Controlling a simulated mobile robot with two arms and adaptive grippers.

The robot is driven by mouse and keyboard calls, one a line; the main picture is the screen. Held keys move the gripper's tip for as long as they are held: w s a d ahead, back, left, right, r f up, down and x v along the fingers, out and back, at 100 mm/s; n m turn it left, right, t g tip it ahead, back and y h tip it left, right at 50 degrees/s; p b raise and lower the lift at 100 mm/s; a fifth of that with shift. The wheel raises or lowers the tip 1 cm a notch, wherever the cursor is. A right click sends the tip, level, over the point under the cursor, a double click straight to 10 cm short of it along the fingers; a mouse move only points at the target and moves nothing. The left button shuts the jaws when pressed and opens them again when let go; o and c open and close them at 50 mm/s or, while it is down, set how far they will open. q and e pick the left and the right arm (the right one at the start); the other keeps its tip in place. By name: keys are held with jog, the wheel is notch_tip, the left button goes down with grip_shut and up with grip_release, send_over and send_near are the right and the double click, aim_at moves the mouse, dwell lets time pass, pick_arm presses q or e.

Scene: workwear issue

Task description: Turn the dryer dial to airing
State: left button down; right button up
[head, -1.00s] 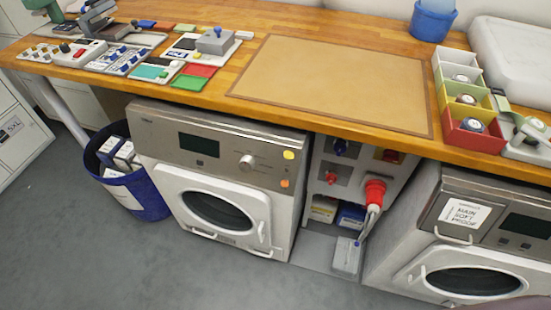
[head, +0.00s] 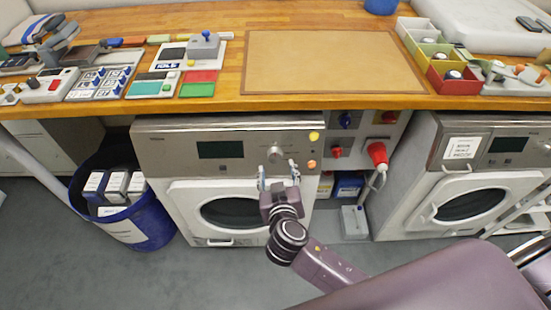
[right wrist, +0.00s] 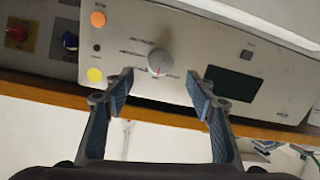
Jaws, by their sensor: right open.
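The dryer (head: 160,152) under the counter has a silver panel with a round grey dial (head: 275,154), a dark display (head: 220,149), a yellow button (head: 314,136) and an orange button (head: 311,164). In the right wrist view the dial (right wrist: 160,62) has a red pointer mark; the lettering around it is too small to read. My right gripper (head: 279,172) is open and empty in front of the panel, just below the dial. In the right wrist view its fingertips (right wrist: 161,88) are on either side of the dial, apart from it. My left gripper is not in view.
A wooden counter (head: 215,103) overhangs the dryer. A red plug (head: 377,153) and switches are to the right, then a second machine (head: 425,160) with a paper sign. A blue bin (head: 150,228) stands left. The floor (head: 225,275) in front is clear.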

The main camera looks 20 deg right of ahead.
aim_at(276, 158)
jog(key=b+x, duration=0.2)
jog(key=x, duration=0.3)
jog(key=shift+w+d+f, duration=0.15)
jog(key=shift+w+f, duration=0.15)
jog(key=shift+w+d+f, duration=0.15)
jog(key=shift+w+f, duration=0.05)
jog(key=shift+w, duration=0.45)
jog(key=shift+c, duration=0.5)
jog(key=c, duration=0.8)
jog(key=shift+c, duration=1.3)
